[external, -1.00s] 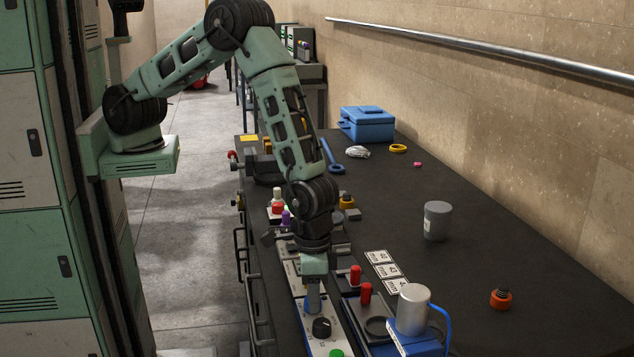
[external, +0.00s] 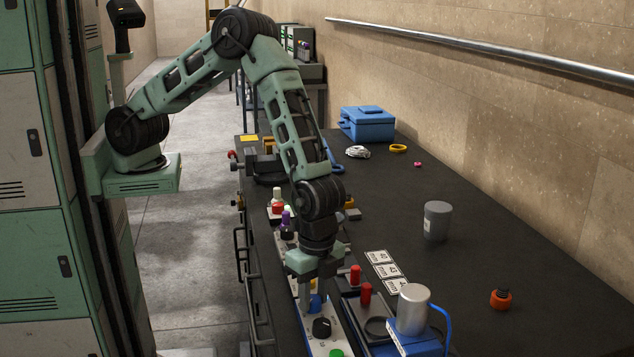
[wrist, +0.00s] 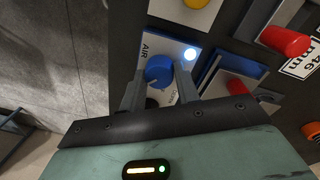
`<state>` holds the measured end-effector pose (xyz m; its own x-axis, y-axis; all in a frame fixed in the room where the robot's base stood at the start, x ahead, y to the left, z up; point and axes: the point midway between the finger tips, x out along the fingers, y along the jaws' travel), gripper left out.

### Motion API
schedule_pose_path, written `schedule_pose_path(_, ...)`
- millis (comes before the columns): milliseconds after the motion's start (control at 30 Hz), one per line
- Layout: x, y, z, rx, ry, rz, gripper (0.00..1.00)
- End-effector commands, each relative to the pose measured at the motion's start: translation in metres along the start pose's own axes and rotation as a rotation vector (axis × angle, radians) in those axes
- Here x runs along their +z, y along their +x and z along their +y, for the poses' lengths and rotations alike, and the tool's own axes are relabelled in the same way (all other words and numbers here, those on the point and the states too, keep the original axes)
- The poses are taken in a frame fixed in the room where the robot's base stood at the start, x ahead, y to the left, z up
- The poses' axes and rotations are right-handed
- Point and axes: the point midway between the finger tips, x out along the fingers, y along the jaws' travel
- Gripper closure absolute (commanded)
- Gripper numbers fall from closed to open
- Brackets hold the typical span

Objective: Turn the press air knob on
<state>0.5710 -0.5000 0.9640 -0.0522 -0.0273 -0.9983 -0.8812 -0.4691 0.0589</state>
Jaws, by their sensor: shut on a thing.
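The blue air knob (wrist: 160,68) sits on a pale panel (wrist: 143,56) marked "AIR" in the wrist view. It also shows below my gripper in the external view (external: 315,303). A small lamp (wrist: 190,54) beside the knob glows bright white. My gripper (wrist: 159,80) has one finger on each side of the knob and is shut on it. In the external view my gripper (external: 317,284) points down at the panel, its body turned broad side to the camera. The fingers partly cover the panel, and the knob's pointer mark cannot be made out.
A black knob (external: 321,327) and a green button (external: 336,353) are on the same panel, nearer the camera. Red-handled parts (external: 365,293) and a silver cylinder (external: 413,308) stand close on the right. A grey canister (external: 437,220) stands farther right, with clear bench around it.

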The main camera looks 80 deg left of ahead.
Motion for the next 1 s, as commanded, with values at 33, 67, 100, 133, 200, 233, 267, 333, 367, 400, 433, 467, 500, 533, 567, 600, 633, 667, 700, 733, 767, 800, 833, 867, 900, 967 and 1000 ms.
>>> schedule_pose_path(33, -0.0011, 0.0, -0.0002, 0.0, 0.034, 0.001, 0.91)
schedule_pose_path(67, -0.001, -0.0001, -0.0003, 0.0, 0.054, -0.001, 0.91)
schedule_pose_path(100, -0.001, -0.0002, -0.0003, 0.0, 0.081, -0.003, 0.91)
schedule_pose_path(133, -0.0011, -0.0003, -0.0003, 0.0, 0.099, -0.003, 0.91)
schedule_pose_path(200, -0.0013, -0.0005, -0.0002, 0.0, 0.139, -0.005, 0.91)
schedule_pose_path(233, -0.0014, -0.0005, -0.0001, 0.0, 0.154, -0.006, 0.91)
schedule_pose_path(267, -0.0014, -0.0006, -0.0001, 0.0, 0.168, -0.007, 0.91)
schedule_pose_path(333, -0.0014, -0.0007, -0.0001, 0.0, 0.196, -0.009, 0.91)
schedule_pose_path(367, -0.0014, -0.0007, -0.0001, 0.0, 0.206, -0.009, 0.91)
schedule_pose_path(400, -0.0014, -0.0008, 0.0, -0.001, 0.219, -0.01, 0.91)
schedule_pose_path(433, -0.0013, -0.0008, 0.0, -0.001, 0.227, -0.011, 0.91)
schedule_pose_path(467, -0.0013, -0.0009, 0.0001, -0.001, 0.235, -0.011, 0.91)
schedule_pose_path(500, -0.0014, -0.0009, 0.0001, -0.001, 0.242, -0.012, 0.91)
schedule_pose_path(533, -0.0013, -0.001, 0.0001, -0.001, 0.246, -0.012, 0.91)
schedule_pose_path(567, -0.0014, -0.001, 0.0002, -0.001, 0.25, -0.013, 0.91)
schedule_pose_path(600, -0.0014, -0.0011, 0.0002, -0.001, 0.254, -0.013, 0.91)
schedule_pose_path(633, -0.0014, -0.0011, 0.0003, -0.001, 0.257, -0.013, 0.91)
schedule_pose_path(667, -0.0014, -0.0011, 0.0003, -0.001, 0.259, -0.013, 0.91)
schedule_pose_path(700, -0.0014, -0.0012, 0.0003, 0.0, 0.26, -0.013, 0.91)
schedule_pose_path(733, -0.0014, -0.0012, 0.0003, 0.0, 0.261, -0.013, 0.91)
schedule_pose_path(767, -0.0014, -0.0012, 0.0003, 0.0, 0.261, -0.013, 0.91)
schedule_pose_path(800, -0.0014, -0.0012, 0.0003, 0.0, 0.261, -0.013, 0.91)
schedule_pose_path(833, -0.0014, -0.0012, 0.0003, 0.0, 0.261, -0.013, 0.91)
schedule_pose_path(867, -0.0014, -0.0012, 0.0003, 0.0, 0.261, -0.013, 0.91)
schedule_pose_path(900, -0.0014, -0.0012, 0.0003, 0.0, 0.261, -0.013, 0.91)
schedule_pose_path(967, -0.0014, -0.0012, 0.0003, 0.0, 0.261, -0.013, 0.91)
schedule_pose_path(1000, -0.0014, -0.0013, 0.0003, 0.0, 0.26, -0.013, 0.91)
